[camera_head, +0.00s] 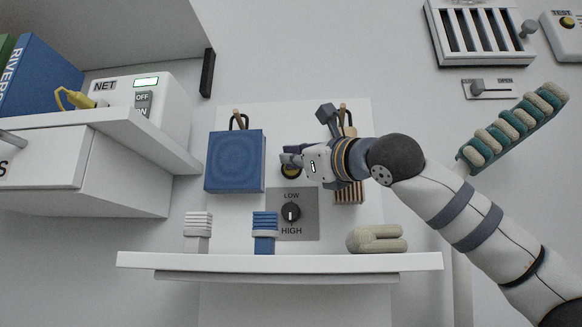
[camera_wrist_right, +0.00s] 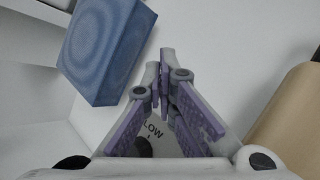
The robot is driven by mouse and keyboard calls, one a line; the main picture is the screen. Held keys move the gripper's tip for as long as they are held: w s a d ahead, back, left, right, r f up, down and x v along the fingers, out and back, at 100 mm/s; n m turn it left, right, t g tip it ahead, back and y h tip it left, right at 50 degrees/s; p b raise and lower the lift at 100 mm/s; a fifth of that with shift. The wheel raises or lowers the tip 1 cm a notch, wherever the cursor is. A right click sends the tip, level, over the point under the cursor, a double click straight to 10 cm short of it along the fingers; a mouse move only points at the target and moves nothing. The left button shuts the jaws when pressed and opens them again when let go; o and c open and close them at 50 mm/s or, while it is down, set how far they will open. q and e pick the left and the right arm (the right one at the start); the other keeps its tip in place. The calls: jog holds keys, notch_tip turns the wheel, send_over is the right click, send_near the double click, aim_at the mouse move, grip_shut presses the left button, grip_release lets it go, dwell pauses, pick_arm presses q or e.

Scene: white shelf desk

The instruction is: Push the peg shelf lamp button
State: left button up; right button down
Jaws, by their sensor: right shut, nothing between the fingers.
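My right gripper (camera_head: 290,159) reaches in from the right in the head view. Its shut, empty fingertips are over or just in front of a dark round button with a yellowish part (camera_head: 290,171) on the white peg panel, partly covered by the fingers. I cannot tell whether they touch. In the right wrist view the fingers (camera_wrist_right: 160,84) are together, and the button cannot be made out behind them. Below the button is a grey plate with a LOW/HIGH knob (camera_head: 291,212). My left gripper is not in view.
A blue block (camera_head: 235,161) hangs left of the gripper; it also shows in the wrist view (camera_wrist_right: 105,48). A white shelf (camera_head: 280,262) below holds two brushes (camera_head: 265,232) and a beige piece (camera_head: 377,239). A striped wooden piece (camera_head: 348,192) hangs right.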

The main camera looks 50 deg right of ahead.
dwell(0.4)
jog(key=shift+w+d, duration=0.25)
jog(key=shift+d, duration=0.1)
jog(key=shift+a+f, duration=0.1)
jog(key=shift+a, duration=0.05)
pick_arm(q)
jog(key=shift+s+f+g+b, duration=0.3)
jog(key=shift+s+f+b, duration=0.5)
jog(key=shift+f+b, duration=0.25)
pick_arm(e)
jog(key=s+a, duration=0.4)
jog(key=a, duration=0.1)
jog(key=shift+s, duration=0.15)
